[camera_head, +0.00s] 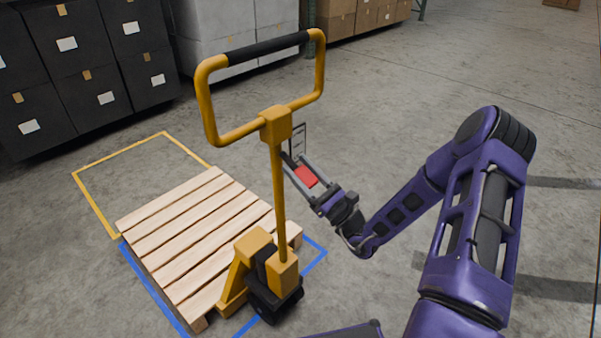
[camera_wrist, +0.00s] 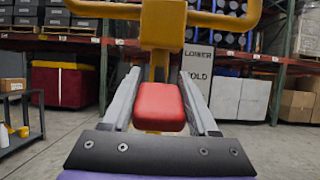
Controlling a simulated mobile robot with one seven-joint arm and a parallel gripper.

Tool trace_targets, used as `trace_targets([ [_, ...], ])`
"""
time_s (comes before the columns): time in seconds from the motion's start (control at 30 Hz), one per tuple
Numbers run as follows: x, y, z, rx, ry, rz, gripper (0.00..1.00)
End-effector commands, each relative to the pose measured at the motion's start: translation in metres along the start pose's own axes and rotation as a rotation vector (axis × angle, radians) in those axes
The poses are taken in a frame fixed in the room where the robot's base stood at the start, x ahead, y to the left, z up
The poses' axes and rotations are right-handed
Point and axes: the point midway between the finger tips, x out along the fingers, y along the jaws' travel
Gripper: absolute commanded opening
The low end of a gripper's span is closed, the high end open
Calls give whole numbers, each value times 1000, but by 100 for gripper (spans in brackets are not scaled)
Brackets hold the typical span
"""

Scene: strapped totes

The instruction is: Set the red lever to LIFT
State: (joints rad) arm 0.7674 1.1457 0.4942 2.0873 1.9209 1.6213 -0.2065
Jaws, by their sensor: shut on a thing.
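The red lever (camera_head: 306,177) is on the yellow pallet jack (camera_head: 278,200), just below the handle's head block. In the wrist view the red lever grip (camera_wrist: 160,106) fills the space between my two fingers. My gripper (camera_head: 298,166) is shut on it, coming from the right side of the post. A white label plate (camera_wrist: 198,75) behind the right finger reads LOWER, with HOLD partly covered below it. The word LIFT does not show, and I cannot tell which setting the lever stands at. The plate also shows edge-on in the head view (camera_head: 298,138).
The jack's loop handle (camera_head: 320,75) rises above my gripper. A wooden pallet (camera_head: 190,235) lies left of the post, over blue floor lines. A yellow floor outline (camera_head: 95,205) is behind it. Dark boxes (camera_head: 70,70) stand at back left. Floor to the right is clear.

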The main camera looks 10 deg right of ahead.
Motion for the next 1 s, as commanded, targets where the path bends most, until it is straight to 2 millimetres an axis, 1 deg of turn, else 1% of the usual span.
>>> trace_targets([
  [0.17, 0, 0, 0, 1, 2, 0, 0],
  [0.2, 0, 0, 0, 1, 2, 0, 65],
  [0.33, 0, 0, 0, 1, 2, 0, 88],
  [0.37, 0, 0, 0, 1, 2, 0, 90],
  [0.63, -1, 0, 0, 1, 2, -1, 90],
  [0.73, -6, 0, -1, 1, 4, -1, 90],
  [0.87, -24, -1, -1, 2, 4, -5, 90],
  [1.0, -57, -1, -1, 2, 4, -6, 90],
])
